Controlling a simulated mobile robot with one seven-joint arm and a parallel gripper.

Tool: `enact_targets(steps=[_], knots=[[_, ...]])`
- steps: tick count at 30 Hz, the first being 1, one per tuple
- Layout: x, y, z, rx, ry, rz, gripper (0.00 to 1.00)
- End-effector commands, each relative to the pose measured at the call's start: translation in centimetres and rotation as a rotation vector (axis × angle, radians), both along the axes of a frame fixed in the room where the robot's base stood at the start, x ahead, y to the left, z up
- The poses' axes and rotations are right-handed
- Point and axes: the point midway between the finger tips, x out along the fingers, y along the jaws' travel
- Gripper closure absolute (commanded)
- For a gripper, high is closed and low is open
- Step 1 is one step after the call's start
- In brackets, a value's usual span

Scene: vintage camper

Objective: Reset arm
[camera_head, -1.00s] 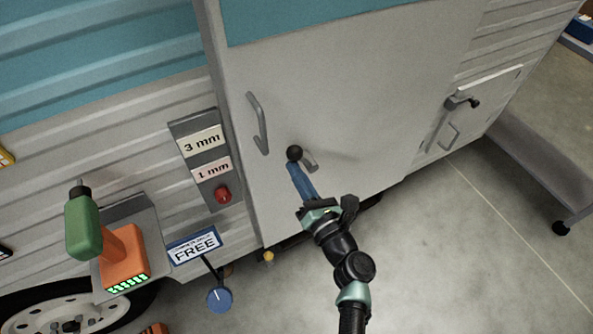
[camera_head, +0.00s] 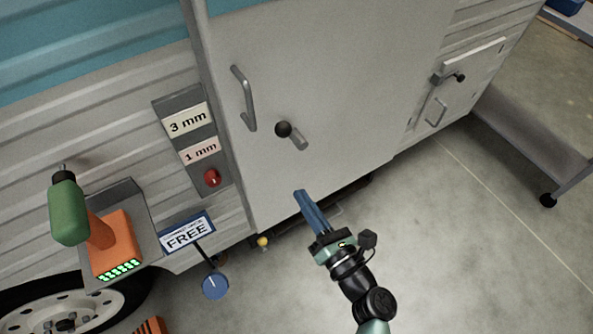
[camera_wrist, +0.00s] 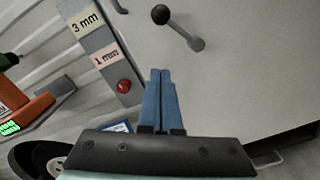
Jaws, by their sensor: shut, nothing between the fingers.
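My gripper (camera_head: 301,193) has blue fingers that are closed together and empty. In the head view it is below a door lever with a black ball knob (camera_head: 283,129), clear of it. The wrist view shows the shut fingertips (camera_wrist: 160,72) below the same lever (camera_wrist: 181,29), with a gap between them. The camper door (camera_head: 330,80) is a pale panel that looks closed, with a grey grab handle (camera_head: 245,98) at the upper left of the lever.
A panel marked 3 mm and 1 mm (camera_head: 190,140) with a red knob (camera_head: 212,178) is left of the door. A green and orange drill (camera_head: 100,235) rests on a bracket. A FREE sign (camera_head: 187,236) hangs low. Floor is clear at lower right.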

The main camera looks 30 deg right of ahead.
Motion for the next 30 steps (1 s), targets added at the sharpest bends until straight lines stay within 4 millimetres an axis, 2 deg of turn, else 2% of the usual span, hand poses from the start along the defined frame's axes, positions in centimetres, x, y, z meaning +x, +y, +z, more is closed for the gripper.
enact_targets(steps=[18, 20, 23, 25, 30], knots=[[-0.3, 0.0, 0.0, 0.000, 0.000, 0.000, 1.00], [0.2, 0.4, 0.4, -0.038, -0.002, 0.014, 1.00], [1.9, 2.2, 2.0, -0.213, -0.008, 0.079, 1.00], [3.8, 4.4, 3.8, -0.432, -0.022, 0.151, 1.00], [8.2, 10.6, 8.9, -1.149, -0.111, 0.323, 1.00]])
